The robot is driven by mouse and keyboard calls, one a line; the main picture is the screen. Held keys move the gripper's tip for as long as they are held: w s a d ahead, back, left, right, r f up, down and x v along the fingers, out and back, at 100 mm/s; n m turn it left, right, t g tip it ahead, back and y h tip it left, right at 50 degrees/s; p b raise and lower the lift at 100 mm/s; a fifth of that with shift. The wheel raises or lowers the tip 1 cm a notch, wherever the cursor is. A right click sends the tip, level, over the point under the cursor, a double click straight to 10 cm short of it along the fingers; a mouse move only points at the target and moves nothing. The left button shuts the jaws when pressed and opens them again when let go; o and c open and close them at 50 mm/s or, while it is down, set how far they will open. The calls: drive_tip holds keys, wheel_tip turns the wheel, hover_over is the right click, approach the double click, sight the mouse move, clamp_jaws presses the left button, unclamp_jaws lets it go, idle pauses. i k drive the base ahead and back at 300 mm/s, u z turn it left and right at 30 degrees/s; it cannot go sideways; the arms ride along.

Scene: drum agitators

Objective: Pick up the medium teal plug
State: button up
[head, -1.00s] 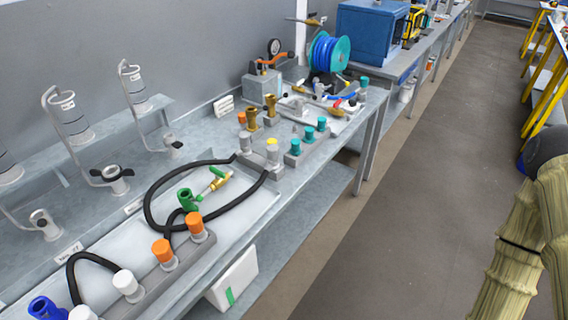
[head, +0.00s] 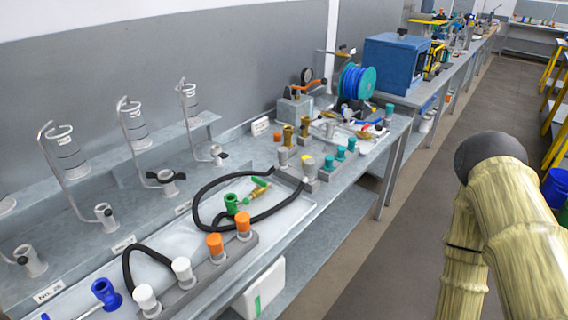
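Several teal plugs stand on a grey block near the bench's front edge, in the middle of the head view. The front teal plug (head: 328,163), the middle teal plug (head: 340,153) and the rear teal plug (head: 352,145) form a row. Another teal plug (head: 389,109) stands farther back, by the bench's far front corner. They are small at this distance, and I cannot tell which is the medium one. My arm in its yellowish sleeve shows at the right, over the floor and apart from the bench. My gripper is out of view.
A black hose (head: 202,215) loops around a green fitting (head: 232,204) on the tray. Orange plugs (head: 215,243) and white plugs (head: 182,270) stand nearer. Brass fittings (head: 289,136) and a blue hose reel (head: 352,82) stand behind. The aisle floor (head: 430,165) is clear.

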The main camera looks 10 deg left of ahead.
sight(328, 166)
drive_tip(key=u, duration=0.75)
drive_tip(key=i, duration=0.4)
